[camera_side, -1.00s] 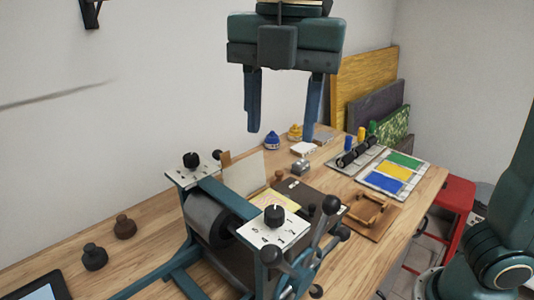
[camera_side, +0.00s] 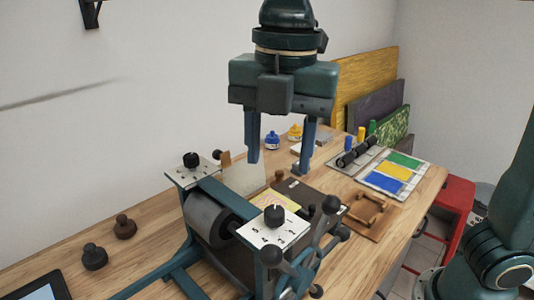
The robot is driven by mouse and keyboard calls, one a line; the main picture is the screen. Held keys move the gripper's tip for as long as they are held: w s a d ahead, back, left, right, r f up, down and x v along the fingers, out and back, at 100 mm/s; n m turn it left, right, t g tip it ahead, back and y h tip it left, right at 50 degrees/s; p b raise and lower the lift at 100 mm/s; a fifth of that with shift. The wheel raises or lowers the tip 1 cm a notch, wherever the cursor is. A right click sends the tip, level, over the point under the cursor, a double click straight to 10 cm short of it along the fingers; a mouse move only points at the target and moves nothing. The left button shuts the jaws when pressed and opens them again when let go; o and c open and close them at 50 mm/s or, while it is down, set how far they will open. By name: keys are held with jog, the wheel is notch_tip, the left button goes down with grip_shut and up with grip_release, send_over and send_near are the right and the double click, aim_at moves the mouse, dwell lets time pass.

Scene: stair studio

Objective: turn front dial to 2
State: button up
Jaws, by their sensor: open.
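The front dial (camera_side: 274,215) is a black knob on a white marked plate (camera_side: 288,229) at the near end of the press; its markings are too small to read surely. A second black dial (camera_side: 190,160) sits on a similar plate at the press's far end. My gripper (camera_side: 277,169) is open and empty, with its two blue fingers pointing down. In the picture it is above the front dial and apart from it.
The press has a grey roller (camera_side: 207,218) and a spoked handwheel (camera_side: 313,243) beside the front plate. Two dark knobbed weights (camera_side: 94,257) stand at left. Ink bottles (camera_side: 272,140), brayers and a colour tray (camera_side: 390,173) lie behind. A red stool (camera_side: 455,203) stands at right.

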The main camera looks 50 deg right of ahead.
aim_at(275, 210)
notch_tip(275, 210, down, 9)
jog(key=shift+w+a+f, duration=0.1)
jog(key=shift+w, duration=0.05)
dwell(0.4)
jog(key=c, duration=1)
